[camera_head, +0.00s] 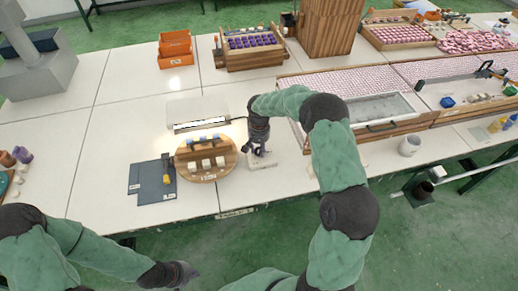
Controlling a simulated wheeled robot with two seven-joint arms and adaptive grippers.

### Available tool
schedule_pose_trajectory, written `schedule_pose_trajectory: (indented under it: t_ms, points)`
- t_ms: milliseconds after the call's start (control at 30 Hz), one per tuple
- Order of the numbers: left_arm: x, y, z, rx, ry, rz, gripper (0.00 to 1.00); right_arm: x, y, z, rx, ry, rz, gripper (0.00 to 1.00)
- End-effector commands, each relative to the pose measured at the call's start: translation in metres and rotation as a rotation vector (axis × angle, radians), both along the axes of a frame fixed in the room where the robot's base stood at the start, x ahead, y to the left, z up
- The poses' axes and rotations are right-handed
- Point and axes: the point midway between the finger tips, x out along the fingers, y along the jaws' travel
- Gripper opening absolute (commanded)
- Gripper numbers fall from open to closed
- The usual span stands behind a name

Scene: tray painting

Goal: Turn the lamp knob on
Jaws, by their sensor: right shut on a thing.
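The lamp (186,127) stands behind the round wooden board, with a pale hood and a bright strip along its front. A small white box (262,164), which seems to carry the lamp knob, sits on the table to the right of the board. My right gripper (260,150) points down at this box and is shut on what looks like the knob. Its fingers hide the knob, so its turn position cannot be seen. My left gripper (190,273) is low in the view, off the table's front edge. Its fingers are too small and dark to read.
The round wooden board (207,175) holds several small blocks just left of my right gripper. Dark flat sheets (152,182) lie further left. An orange bin (175,48) stands at the back. A white cup (409,146) stands to the right.

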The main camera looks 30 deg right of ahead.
Motion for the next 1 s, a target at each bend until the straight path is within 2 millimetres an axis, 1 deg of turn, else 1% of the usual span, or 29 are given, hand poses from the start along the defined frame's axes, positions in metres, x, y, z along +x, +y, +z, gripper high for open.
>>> schedule_pose_trajectory:
  t_ms: [33,200,633,667,700,733,1000]
  points:
    - [0.0000,0.0000,-0.0005,0.000,0.000,0.000,0.00,0.0030,0.0003,0.0006,0.000,-0.009,-0.013,0.03]
    - [0.0000,0.0000,-0.0006,0.000,0.000,0.000,0.00,0.0033,-0.0002,0.0011,0.000,-0.011,-0.042,0.03]
    - [0.0000,0.0000,-0.0006,0.000,0.000,0.000,0.00,0.0040,-0.0014,0.0024,-0.001,-0.013,-0.049,0.03]
    - [0.0000,0.0000,-0.0006,0.000,0.000,0.000,0.00,0.0041,-0.0014,0.0024,-0.001,-0.014,-0.049,0.44]
    - [0.0000,0.0000,-0.0006,0.000,0.000,0.000,0.00,0.0041,-0.0015,0.0025,-0.001,-0.013,-0.049,0.55]
    - [0.0000,0.0000,-0.0005,0.000,0.000,0.000,0.00,0.0038,-0.0015,0.0025,-0.002,-0.012,-0.049,0.60]
    - [0.0000,0.0000,-0.0005,0.000,0.000,0.000,0.00,0.0018,-0.0011,0.0014,-0.001,-0.006,-0.048,0.60]
